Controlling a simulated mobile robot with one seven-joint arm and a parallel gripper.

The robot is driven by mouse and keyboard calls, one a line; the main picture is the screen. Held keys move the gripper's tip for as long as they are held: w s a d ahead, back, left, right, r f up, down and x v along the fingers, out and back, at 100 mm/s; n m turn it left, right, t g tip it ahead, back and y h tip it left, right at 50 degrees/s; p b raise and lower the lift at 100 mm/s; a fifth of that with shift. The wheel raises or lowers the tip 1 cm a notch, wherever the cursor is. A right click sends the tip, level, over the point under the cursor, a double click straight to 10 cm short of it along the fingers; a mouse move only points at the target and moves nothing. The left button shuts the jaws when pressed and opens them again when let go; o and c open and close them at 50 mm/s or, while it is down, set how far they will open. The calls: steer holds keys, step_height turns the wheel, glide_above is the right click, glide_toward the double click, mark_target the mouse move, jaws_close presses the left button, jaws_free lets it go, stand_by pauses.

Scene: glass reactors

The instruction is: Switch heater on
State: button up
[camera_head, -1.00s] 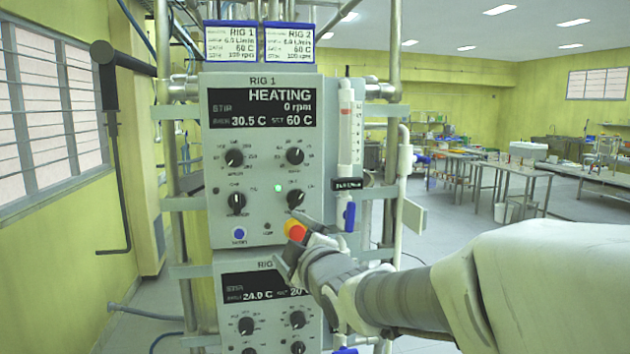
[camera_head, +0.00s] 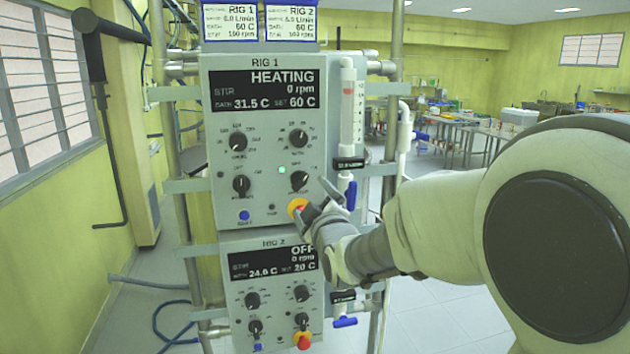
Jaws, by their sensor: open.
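The RIG 1 control panel (camera_head: 228,205) is upright in the middle of the view. Its display (camera_head: 262,90) reads HEATING, 0 rpm, bath 31.5 C, set 60 C. A green light (camera_head: 282,170) is lit left of the lower right black knob (camera_head: 299,181). My gripper (camera_head: 318,199) is open, in front of the panel's lower right, just below and right of that knob. It partly covers the red and yellow button (camera_head: 297,208). I cannot tell whether the fingers touch the panel.
The RIG 2 panel (camera_head: 240,288) below reads OFF, 24.0 C, set 20 C. A flow tube (camera_head: 352,110) and a blue valve handle (camera_head: 351,195) stand close right of RIG 1. Metal posts frame the rig. Lab tables are far right.

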mark_target(301, 183)
steer(key=p+x, duration=0.2)
steer(key=x, duration=0.8)
steer(key=shift+s, duration=0.1)
steer(key=c, duration=1.4)
steer(key=shift+o, duration=0.2)
steer(key=shift+d+f+m+b, duration=0.1)
steer(key=shift+f+m+b, duration=0.3)
steer(key=shift+b, duration=0.65)
steer(key=shift+r+m+b, duration=0.1)
steer(key=shift+m+b, duration=0.7)
steer(key=shift+b, duration=0.35)
steer(key=shift+m+b, duration=0.7)
steer(key=shift+b, duration=0.15)
steer(key=shift+r+m+b, duration=0.2)
steer(key=shift+m+b, duration=0.25)
steer(key=shift+m, duration=0.05)
